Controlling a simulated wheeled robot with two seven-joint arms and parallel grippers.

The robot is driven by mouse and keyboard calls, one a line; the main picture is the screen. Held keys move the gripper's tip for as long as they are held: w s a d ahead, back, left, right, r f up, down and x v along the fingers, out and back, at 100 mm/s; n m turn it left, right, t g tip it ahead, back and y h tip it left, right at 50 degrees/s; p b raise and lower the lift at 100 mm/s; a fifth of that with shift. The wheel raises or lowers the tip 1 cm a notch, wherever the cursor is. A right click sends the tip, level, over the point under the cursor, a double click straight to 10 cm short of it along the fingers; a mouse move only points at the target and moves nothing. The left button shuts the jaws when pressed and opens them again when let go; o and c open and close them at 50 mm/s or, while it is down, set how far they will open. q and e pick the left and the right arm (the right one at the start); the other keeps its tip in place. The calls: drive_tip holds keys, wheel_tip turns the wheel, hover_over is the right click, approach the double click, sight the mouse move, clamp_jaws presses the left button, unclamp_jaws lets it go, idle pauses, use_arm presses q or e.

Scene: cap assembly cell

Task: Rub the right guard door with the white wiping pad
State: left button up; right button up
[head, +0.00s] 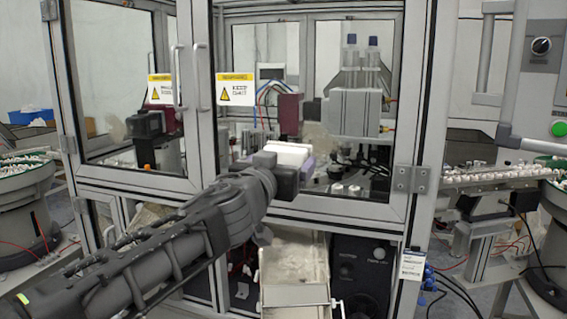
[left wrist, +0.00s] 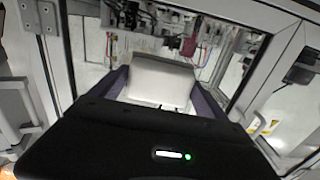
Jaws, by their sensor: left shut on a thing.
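The white wiping pad (head: 287,152) is between the fingers of my left gripper (head: 296,167), which is shut on it. In the left wrist view the pad (left wrist: 160,78) shows between the two purple fingers of the gripper (left wrist: 163,95). The right guard door (head: 408,120) is a clear pane in a silver frame and looks closed. The pad is in front of the lower middle part of its pane. I cannot tell whether the pad touches the pane. My right gripper is not in view.
The left guard door (head: 120,180) stands beside it. Vertical handles (head: 199,75) and a hinge (head: 411,179) stick out from the frames. A metal chute (head: 295,280) lies below. A feeder bowl (head: 22,175) is at the left, and a conveyor (head: 500,177) at the right.

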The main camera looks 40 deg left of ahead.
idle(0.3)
use_arm(q)
drive_tip(key=x, duration=0.6)
idle(0.4)
drive_tip(key=shift+x, duration=0.95)
idle(0.5)
drive_tip(key=shift+d, duration=0.1)
drive_tip(key=d, duration=0.1)
drive_tip(key=w+d+b, duration=0.1)
drive_tip(key=d, duration=0.1)
drive_tip(key=shift+d, duration=0.1)
idle(0.3)
drive_tip(key=shift+b, duration=0.35)
